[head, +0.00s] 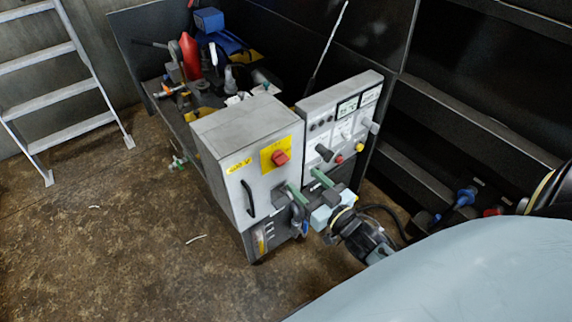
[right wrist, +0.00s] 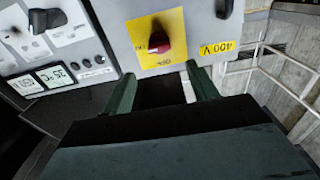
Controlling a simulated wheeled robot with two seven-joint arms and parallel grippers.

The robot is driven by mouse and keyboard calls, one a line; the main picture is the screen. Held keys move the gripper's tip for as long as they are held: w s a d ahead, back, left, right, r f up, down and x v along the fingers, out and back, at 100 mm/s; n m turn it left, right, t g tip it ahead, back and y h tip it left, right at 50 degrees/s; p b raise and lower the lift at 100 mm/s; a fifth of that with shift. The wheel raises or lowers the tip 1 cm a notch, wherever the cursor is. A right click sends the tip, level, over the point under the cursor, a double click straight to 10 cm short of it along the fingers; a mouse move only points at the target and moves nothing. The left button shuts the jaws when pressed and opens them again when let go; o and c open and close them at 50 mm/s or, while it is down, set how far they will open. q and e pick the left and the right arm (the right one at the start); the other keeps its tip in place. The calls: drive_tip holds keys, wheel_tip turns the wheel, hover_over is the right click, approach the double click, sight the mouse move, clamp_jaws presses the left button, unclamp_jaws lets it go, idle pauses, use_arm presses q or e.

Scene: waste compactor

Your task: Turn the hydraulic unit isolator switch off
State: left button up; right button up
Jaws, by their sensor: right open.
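The isolator switch is a red rotary knob (head: 280,157) on a yellow plate (head: 267,164), on the front of a grey cabinet (head: 232,140). In the right wrist view, the knob (right wrist: 171,40) is upside down near the top, with small markings on the plate (right wrist: 140,30) around it. I cannot surely tell which marking the knob points to. My right gripper (head: 306,184) is in front of the cabinet, below and right of the knob. Its green fingers (right wrist: 163,88) are apart with nothing between them; the knob lies beyond the tips, not touched. My left gripper is not in view.
A control panel (head: 342,120) with black knobs and displays adjoins the cabinet on the right. A black door handle (head: 248,199) and a 400 V label (head: 239,166) are on the cabinet. Tools crowd the bench behind. A ladder (head: 62,92) stands left; the floor (head: 120,230) between is mostly free.

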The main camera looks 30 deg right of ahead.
sight(285, 162)
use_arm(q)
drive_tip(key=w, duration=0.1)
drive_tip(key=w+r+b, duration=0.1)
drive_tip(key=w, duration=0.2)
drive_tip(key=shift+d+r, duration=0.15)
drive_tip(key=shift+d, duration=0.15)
use_arm(e)
drive_tip(key=w, duration=0.8)
drive_tip(key=shift+w+a, duration=0.35)
drive_tip(key=c, duration=1)
